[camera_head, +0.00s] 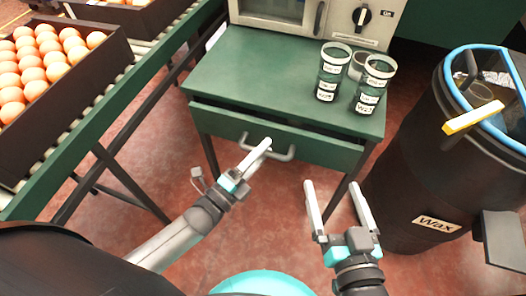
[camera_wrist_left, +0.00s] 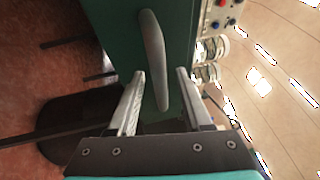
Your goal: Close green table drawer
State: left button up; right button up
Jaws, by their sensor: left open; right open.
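The green table (camera_head: 240,70) has a green drawer (camera_head: 325,150) under its top. The drawer is partly open, with a dark gap showing behind its front. Its grey bar handle (camera_head: 288,156) is on the drawer front. My left gripper (camera_head: 260,149) is at the left part of the handle. In the left wrist view the handle (camera_wrist_left: 153,50) runs between the two open fingers of the left gripper (camera_wrist_left: 160,74); I cannot tell if they touch it. My right gripper (camera_head: 332,184) is open and empty, in front of the drawer's right part.
Several labelled glass cups (camera_head: 333,75) stand on the table's right side, in front of a white machine (camera_head: 290,20). A black wax barrel (camera_head: 410,180) stands at the right.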

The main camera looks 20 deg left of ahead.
pick_arm(q)
jog(key=shift+w+d, duration=0.1)
jog(key=shift+w, duration=0.05)
jog(key=shift+c, duration=0.3)
grip_shut()
dwell(1.1)
